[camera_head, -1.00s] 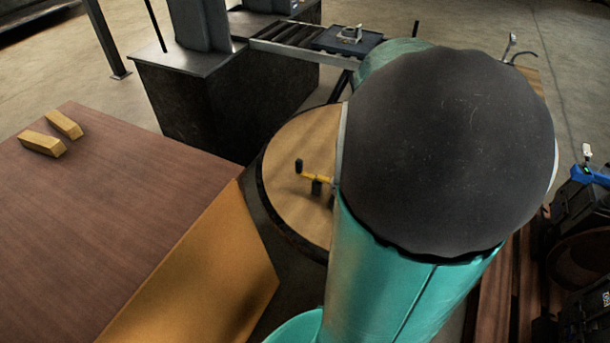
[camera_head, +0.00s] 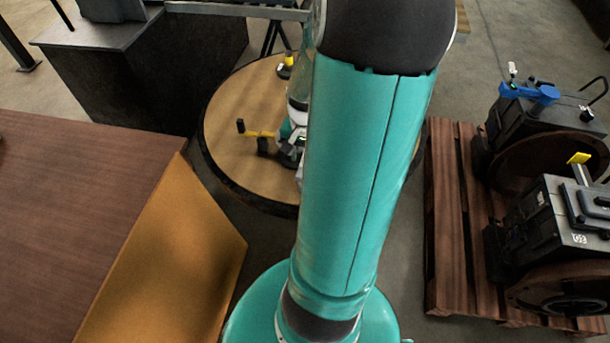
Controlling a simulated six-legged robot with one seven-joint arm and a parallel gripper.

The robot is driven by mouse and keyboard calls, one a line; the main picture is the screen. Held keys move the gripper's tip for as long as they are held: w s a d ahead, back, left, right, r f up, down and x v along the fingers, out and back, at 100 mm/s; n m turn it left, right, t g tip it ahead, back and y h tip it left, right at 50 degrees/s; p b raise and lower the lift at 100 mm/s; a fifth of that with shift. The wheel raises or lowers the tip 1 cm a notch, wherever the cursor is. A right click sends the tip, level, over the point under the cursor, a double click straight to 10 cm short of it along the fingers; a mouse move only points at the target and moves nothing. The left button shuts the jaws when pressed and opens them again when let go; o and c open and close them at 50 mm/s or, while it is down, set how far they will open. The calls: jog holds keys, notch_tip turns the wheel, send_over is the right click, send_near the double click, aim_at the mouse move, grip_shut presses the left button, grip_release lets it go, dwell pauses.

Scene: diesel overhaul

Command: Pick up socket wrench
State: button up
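A small yellow bar with black end pieces (camera_head: 258,134) is at the left part of a round wooden-topped table (camera_head: 228,168). It may be the socket wrench, but it is too small to be sure. A white, black and teal mechanism beside its right end seems to be my gripper (camera_head: 291,150), largely hidden behind my teal arm. I cannot tell whether it touches the yellow bar or whether its fingers are open. A second small yellow and black item (camera_head: 287,65) shows near the table's back edge.
A brown table (camera_head: 70,230) with an orange-yellow side panel (camera_head: 165,265) stands at the left. A dark block (camera_head: 150,75) is behind. A wooden pallet (camera_head: 455,230) and dark machines (camera_head: 560,215) are at the right. Bare floor lies between the round table and the pallet.

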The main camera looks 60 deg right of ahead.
notch_tip(320, 180, down, 2)
jog(key=shift+c, duration=0.2)
grip_shut()
jog(key=shift+r, duration=0.2)
